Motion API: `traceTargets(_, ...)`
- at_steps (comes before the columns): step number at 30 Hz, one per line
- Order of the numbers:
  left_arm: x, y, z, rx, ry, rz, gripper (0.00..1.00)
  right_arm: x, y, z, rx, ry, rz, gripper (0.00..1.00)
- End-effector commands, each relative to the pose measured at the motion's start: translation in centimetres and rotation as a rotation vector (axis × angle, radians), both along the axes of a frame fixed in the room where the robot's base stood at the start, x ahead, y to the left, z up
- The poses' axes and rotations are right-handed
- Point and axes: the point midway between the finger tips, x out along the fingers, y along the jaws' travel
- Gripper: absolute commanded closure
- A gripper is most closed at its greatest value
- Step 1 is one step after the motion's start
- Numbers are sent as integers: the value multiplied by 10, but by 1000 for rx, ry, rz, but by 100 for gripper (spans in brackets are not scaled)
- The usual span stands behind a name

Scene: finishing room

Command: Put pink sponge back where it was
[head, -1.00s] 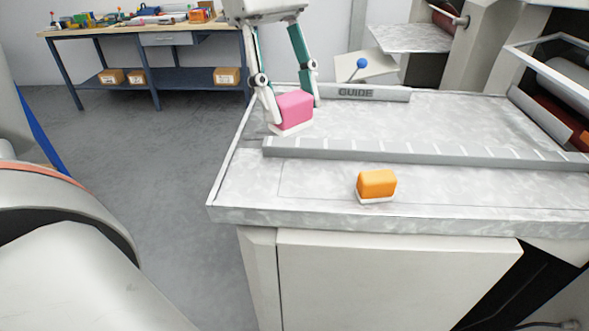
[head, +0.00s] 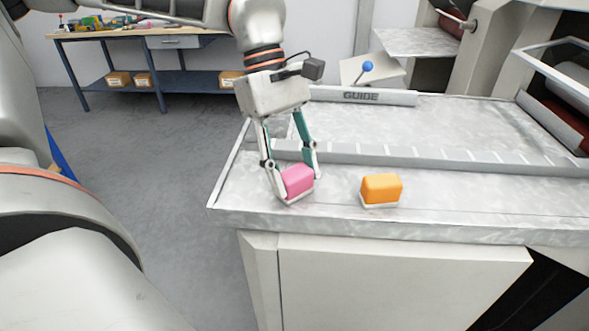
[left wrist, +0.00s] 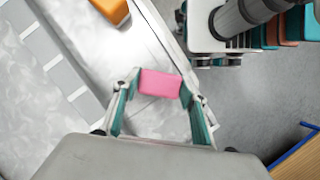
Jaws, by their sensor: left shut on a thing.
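The pink sponge (head: 298,180), a block with a white base, is between the fingers of my left gripper (head: 291,183) at the front left of the metal machine table (head: 450,217). The gripper is shut on it. In the left wrist view the pink sponge (left wrist: 160,83) sits between the two fingertips (left wrist: 161,85). I cannot tell for sure whether its base touches the table. An orange sponge (head: 381,187) with a white base stands on the table a little to the right. It also shows at the top of the left wrist view (left wrist: 112,10). My right gripper is not in view.
A ridged metal bar (head: 430,157) crosses the table behind the sponges. A GUIDE block (head: 362,97) and a blue-knobbed lever (head: 368,67) stand further back. A workbench (head: 160,42) is at the far left. The table front to the right of the orange sponge is clear.

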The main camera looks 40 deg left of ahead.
Motion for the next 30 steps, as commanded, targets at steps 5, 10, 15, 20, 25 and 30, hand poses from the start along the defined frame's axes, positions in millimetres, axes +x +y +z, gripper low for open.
traceTargets(5,0,0,0,0,-1,0,75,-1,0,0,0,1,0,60)
traceTargets(10,0,0,-2,0,-1,0,41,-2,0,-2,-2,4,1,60)
traceTargets(15,0,0,-1,0,-1,0,41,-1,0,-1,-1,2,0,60)
traceTargets(20,0,0,-1,0,-1,-1,41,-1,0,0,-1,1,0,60)
traceTargets(25,2,3,11,0,-6,2,41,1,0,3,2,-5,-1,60)
traceTargets(30,5,15,40,0,-8,3,41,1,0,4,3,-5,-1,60)
